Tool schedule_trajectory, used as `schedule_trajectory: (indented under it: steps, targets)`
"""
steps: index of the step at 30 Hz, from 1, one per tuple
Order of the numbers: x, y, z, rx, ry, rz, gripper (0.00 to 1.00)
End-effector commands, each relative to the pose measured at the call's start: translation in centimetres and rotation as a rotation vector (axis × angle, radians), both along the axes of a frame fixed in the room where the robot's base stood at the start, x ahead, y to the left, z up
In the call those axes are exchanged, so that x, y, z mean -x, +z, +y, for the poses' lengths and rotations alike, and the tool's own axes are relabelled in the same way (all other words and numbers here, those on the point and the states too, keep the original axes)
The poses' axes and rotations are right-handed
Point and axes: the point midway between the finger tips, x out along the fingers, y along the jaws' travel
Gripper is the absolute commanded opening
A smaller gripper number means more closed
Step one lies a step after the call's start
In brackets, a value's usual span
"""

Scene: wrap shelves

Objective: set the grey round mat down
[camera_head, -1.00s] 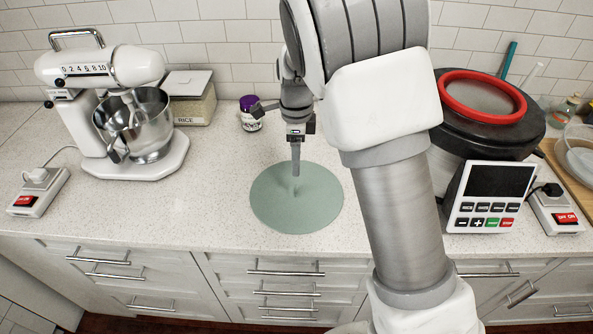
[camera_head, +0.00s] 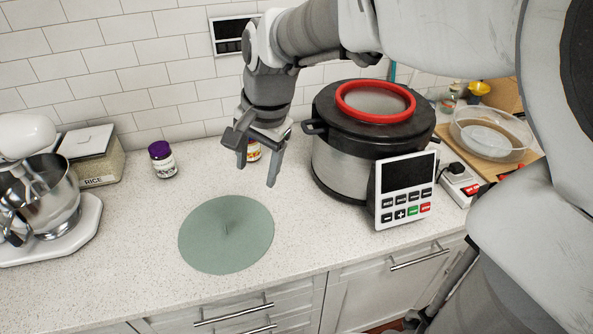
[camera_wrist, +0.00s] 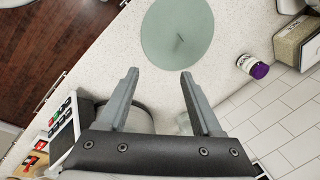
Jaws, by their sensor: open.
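The grey-green round mat (camera_head: 226,250) lies flat on the speckled white counter, left of centre in the head view. A small raised tab (camera_head: 228,228) stands at its middle. The mat also shows at the top of the wrist view (camera_wrist: 178,52), ahead of the fingertips. My gripper (camera_head: 257,173) is open and empty above the counter, to the right of and behind the mat, apart from it. Its two fingers also show in the wrist view (camera_wrist: 160,72) with nothing between them.
A large pot (camera_head: 345,155) with a red-rimmed lid and control panel (camera_head: 403,190) stands right of my gripper. A small jar (camera_head: 253,152) is partly hidden behind the gripper. A purple-capped jar (camera_head: 162,165), rice container (camera_head: 92,160) and mixer (camera_head: 45,195) stand left.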

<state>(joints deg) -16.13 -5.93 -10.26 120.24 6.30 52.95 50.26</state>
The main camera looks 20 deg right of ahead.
Motion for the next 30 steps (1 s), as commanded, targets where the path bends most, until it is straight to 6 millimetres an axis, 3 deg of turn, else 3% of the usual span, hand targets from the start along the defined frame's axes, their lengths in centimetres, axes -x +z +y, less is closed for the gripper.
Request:
schedule_trajectory:
  steps: [6,15,21,30]
  targets:
    - [5.9,2.7,-2.8,0.103,0.302,-0.154,0.67]
    - [12.4,3.1,-5.1,0.325,0.652,-0.293,0.67]
    - [14.0,2.8,-5.7,0.402,0.747,-0.316,0.67]
    - [14.1,2.7,-5.7,0.408,0.756,-0.316,0.67]
